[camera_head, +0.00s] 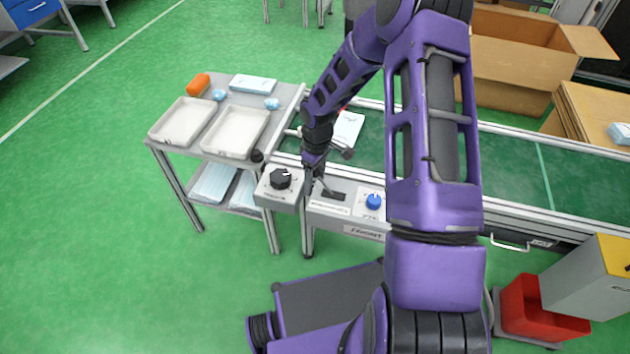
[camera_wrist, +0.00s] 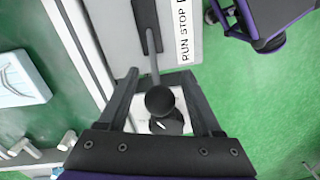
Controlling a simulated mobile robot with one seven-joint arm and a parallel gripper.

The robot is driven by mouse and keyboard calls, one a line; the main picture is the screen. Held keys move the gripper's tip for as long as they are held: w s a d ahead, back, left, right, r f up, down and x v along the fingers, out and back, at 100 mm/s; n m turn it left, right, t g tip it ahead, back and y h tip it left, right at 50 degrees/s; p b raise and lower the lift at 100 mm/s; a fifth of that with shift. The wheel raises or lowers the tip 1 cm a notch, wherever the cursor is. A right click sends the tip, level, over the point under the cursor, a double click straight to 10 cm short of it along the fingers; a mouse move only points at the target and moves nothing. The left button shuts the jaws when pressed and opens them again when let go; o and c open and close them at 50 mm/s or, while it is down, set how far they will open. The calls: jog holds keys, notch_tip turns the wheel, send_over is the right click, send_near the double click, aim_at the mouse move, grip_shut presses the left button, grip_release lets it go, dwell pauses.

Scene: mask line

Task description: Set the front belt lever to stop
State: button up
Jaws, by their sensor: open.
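The belt lever shows in the wrist view as a grey stem with a black ball end (camera_wrist: 160,100). The stem rises from a dark slot (camera_wrist: 148,40) in the grey control panel and leans toward the RUN end of the RUN STOP label (camera_wrist: 183,30). In the head view the slot (camera_head: 334,195) sits on the front panel, with the label (camera_head: 329,208) below it. My gripper (camera_wrist: 160,73) is open, one finger on each side of the lever, apart from the ball. In the head view my gripper (camera_head: 314,178) is over the panel and partly hides the lever.
A black dial (camera_head: 280,179) is left of the lever and a blue knob (camera_head: 374,201) right of it. A side table with white trays (camera_head: 182,121) stands at left. The green conveyor (camera_head: 505,165) runs behind the panel. A red bin (camera_head: 530,310) stands at lower right.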

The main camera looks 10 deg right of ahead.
jog(key=shift+f, duration=0.1)
grip_shut()
dwell(0.3)
dwell(1.1)
